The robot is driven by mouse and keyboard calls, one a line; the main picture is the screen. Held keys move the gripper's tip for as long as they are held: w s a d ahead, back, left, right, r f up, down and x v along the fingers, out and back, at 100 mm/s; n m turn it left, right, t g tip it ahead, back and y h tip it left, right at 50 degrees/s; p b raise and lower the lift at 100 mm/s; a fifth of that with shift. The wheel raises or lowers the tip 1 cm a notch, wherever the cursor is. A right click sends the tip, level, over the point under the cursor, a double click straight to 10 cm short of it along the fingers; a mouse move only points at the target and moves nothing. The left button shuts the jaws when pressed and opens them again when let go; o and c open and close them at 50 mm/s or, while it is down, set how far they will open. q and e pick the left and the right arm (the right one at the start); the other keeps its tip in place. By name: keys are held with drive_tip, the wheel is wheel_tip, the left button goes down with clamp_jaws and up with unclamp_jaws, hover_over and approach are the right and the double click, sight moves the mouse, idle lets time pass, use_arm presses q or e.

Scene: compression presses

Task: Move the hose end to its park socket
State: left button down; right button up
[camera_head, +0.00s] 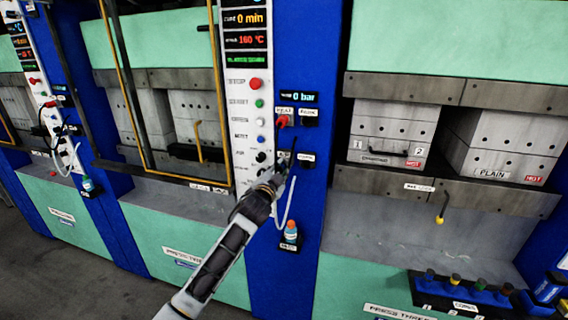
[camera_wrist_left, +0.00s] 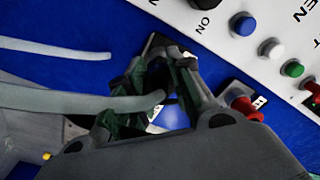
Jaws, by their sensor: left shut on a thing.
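My left gripper (camera_head: 281,170) is in front of the blue column between two presses, beside the lower pair of labelled sockets. It also shows in the wrist view (camera_wrist_left: 168,75), with its fingers closed around the grey hose (camera_wrist_left: 60,99). The hose's pale length (camera_head: 287,207) hangs below the gripper in the head view. The fingers hide the hose's tip, so I cannot tell whether it sits in a socket. The label of the lower right socket (camera_head: 306,157) is too small to read surely. My right gripper is out of view.
A red connector (camera_head: 282,121) sits in the upper left socket, close to my gripper; it shows in the wrist view (camera_wrist_left: 246,108). The white button panel (camera_head: 249,110) stands just left. A small orange-capped bottle (camera_head: 291,232) is below. A hot press (camera_head: 386,138) stands right.

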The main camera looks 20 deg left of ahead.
use_arm(q)
drive_tip(key=shift+s, duration=0.4)
drive_tip(key=shift+s, duration=0.3)
idle(0.5)
drive_tip(key=shift+s, duration=0.1)
idle(0.4)
drive_tip(key=shift+s+a+p, duration=0.1)
drive_tip(key=shift+s+p, duration=0.7)
drive_tip(key=shift+s, duration=1.1)
idle(0.7)
